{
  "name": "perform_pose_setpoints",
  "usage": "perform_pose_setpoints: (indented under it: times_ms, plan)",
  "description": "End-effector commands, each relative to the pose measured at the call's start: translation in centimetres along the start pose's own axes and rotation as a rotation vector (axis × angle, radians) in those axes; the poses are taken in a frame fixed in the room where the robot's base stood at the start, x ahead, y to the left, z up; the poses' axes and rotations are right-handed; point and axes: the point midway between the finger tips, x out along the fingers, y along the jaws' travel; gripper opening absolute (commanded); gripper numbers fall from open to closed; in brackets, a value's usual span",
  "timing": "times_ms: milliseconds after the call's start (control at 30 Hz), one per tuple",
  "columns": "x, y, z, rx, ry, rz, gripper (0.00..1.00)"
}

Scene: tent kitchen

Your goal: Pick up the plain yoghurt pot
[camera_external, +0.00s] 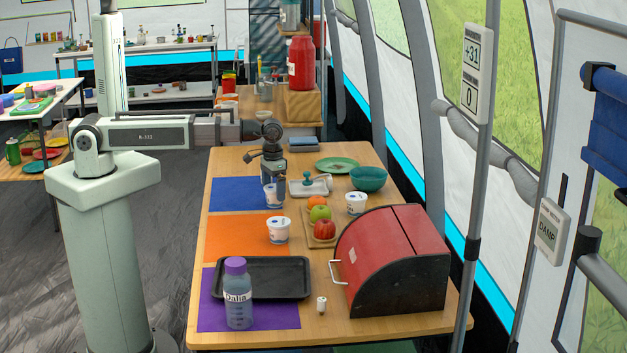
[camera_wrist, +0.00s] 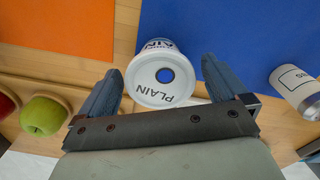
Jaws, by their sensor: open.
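The plain yoghurt pot (camera_wrist: 150,88) is white, with "PLAIN" on its lid around a blue dot. In the wrist view it lies between the two spread fingers of my gripper (camera_wrist: 162,72), with a gap on each side. In the external view the pot (camera_external: 273,198) stands at the right edge of the blue mat, directly below my gripper (camera_external: 272,184), which partly hides it. My gripper is open and points down. Two similar white pots stand elsewhere: one (camera_external: 278,231) on the orange mat, one (camera_external: 355,203) by the green bowl. Their lid words are unreadable.
Apples (camera_external: 323,229) and an orange sit on a wooden board right of the mats. A silver labelled can (camera_wrist: 298,88) lies to the right in the wrist view. A red bread bin (camera_external: 390,255), black tray (camera_external: 262,263) and purple-capped bottle (camera_external: 238,300) stand nearer the camera.

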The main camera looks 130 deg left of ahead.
Motion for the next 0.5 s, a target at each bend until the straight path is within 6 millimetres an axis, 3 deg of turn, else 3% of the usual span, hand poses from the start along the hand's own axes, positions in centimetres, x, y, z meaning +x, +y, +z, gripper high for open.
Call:
perform_pose_setpoints:
  times_ms: [167,433,500]
  plan:
    - [1.8,0.0,0.0,0.0,-0.001,0.0,0.99]
    - [2.0,0.0,-0.1,0.0,0.001,0.0,0.99]
    - [1.9,0.0,-0.1,0.0,0.001,0.0,0.93]
